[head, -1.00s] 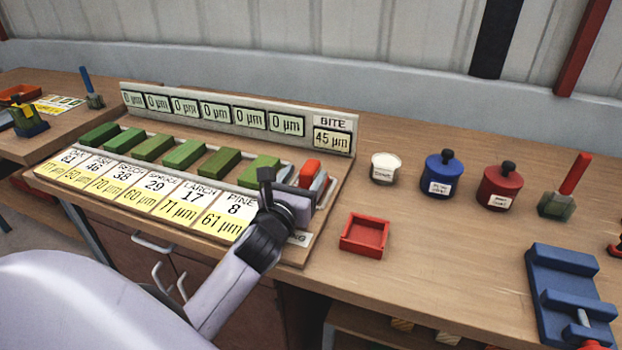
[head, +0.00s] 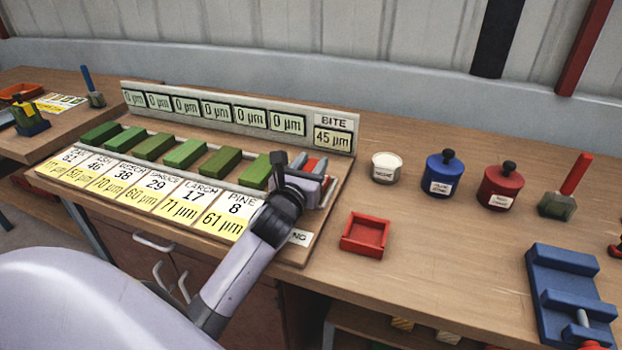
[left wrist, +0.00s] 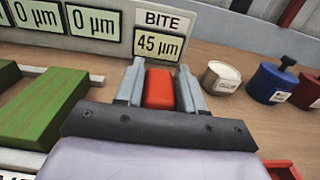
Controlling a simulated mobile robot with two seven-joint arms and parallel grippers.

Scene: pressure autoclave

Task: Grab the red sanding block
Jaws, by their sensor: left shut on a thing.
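The red sanding block (left wrist: 159,88) is between the two grey fingers of my left gripper (left wrist: 158,84) in the left wrist view. The fingers are shut on it, one on each side. In the head view the red sanding block (head: 314,166) shows only in part behind my left gripper (head: 308,173), at the right end of the row on the board. The gripper hides its lower part, and I cannot tell whether it still touches the board. My right gripper is not in view.
Several green blocks (head: 220,162) stand in a row left of the gripper, behind labelled cards. A display panel (head: 235,115) rises behind them. A red tray (head: 365,235), a white tub (head: 385,167), a blue pot (head: 442,174) and a red pot (head: 499,188) stand to the right, with bare bench between.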

